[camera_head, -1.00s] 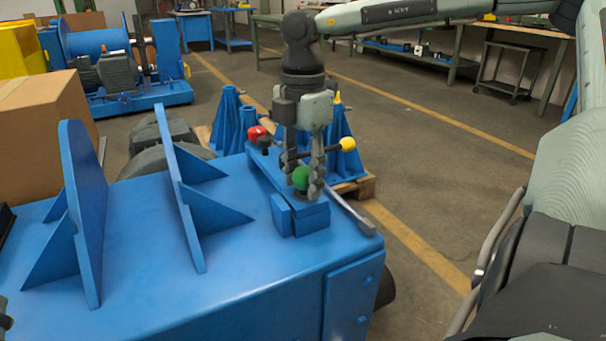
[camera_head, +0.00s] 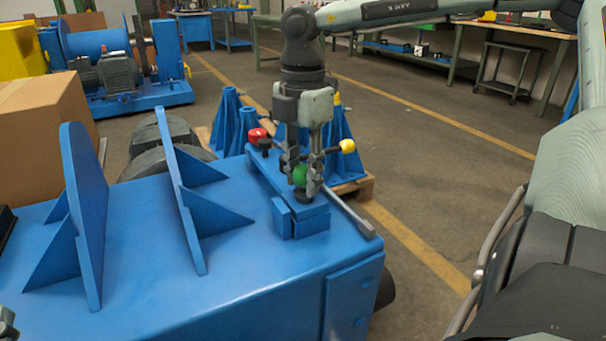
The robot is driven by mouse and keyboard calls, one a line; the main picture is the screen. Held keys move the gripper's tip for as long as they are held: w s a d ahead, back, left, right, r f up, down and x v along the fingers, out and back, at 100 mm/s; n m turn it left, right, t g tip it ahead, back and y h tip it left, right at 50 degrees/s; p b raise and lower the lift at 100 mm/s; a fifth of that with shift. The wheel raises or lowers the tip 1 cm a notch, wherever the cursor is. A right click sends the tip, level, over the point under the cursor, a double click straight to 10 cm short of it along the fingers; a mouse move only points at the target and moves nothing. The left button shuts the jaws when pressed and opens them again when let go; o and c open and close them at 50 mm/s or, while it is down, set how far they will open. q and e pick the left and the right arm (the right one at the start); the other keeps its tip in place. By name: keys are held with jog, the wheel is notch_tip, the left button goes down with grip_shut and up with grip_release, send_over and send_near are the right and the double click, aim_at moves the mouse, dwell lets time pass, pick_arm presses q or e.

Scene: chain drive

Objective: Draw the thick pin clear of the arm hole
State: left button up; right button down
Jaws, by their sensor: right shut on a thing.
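My right gripper (camera_head: 302,172) points down over the blue block at the right end of the blue machine. Its fingers are shut around a green knob (camera_head: 300,175), which I take to be the head of the thick pin. A dark round part (camera_head: 304,196) shows just under the knob. I cannot tell if it is pin or collar. A grey flat arm (camera_head: 350,215) slants from beneath the gripper toward the lower right. The arm hole is hidden.
A red knob (camera_head: 256,135) stands left of the gripper, and a yellow knob (camera_head: 347,146) on a dark rod is to its right. Upright blue plates (camera_head: 85,200) stand on the machine top (camera_head: 150,280). A cardboard box (camera_head: 50,130) is at the left.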

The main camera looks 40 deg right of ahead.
aim_at(303, 166)
jog(key=shift+r, duration=0.4)
jog(key=shift+r+p, duration=0.25)
jog(key=shift+p, duration=0.05)
jog(key=shift+r, duration=0.3)
jog(key=shift+r+p, duration=0.35)
jog(key=shift+r, duration=0.25)
jog(key=shift+r+p, duration=0.3)
jog(key=shift+r, duration=0.05)
pick_arm(q)
jog(key=a+f+g+y, duration=0.3)
jog(key=a+f+g, duration=0.1)
jog(key=f, duration=0.5)
jog(key=shift+w+f+g, duration=0.25)
jog(key=shift+w+g, duration=0.15)
pick_arm(e)
jog(key=shift+r, duration=0.15)
